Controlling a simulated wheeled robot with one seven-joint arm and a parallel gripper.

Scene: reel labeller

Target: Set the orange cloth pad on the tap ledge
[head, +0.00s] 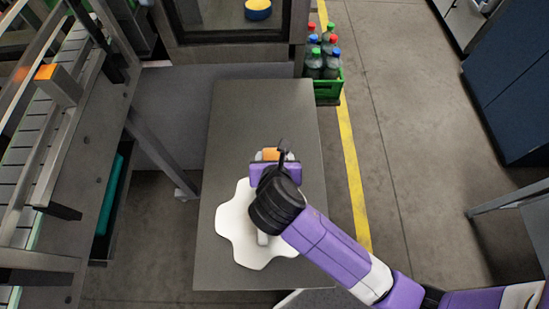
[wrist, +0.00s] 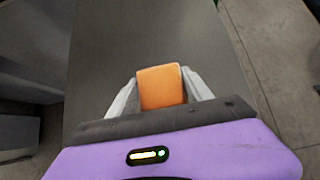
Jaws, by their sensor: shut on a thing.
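The orange cloth pad (wrist: 161,87) is between the two pale fingers of my gripper (wrist: 162,82) in the wrist view, with a finger against each side. In the head view a small part of the orange pad (head: 270,154) shows at the end of my gripper (head: 271,156), above the grey table top. My purple arm and black wrist hide part of it. I cannot tell how high the pad is above the surface. No tap is recognisable, and I cannot tell which surface is the tap ledge.
A white wavy-edged flat shape (head: 235,225) lies on the grey table (head: 262,105) beneath my wrist. A green crate (head: 328,91) of bottles stands beyond its right corner. A framed opening (head: 230,36) holds a yellow-and-blue round thing (head: 258,10). A roller conveyor (head: 40,125) runs at left.

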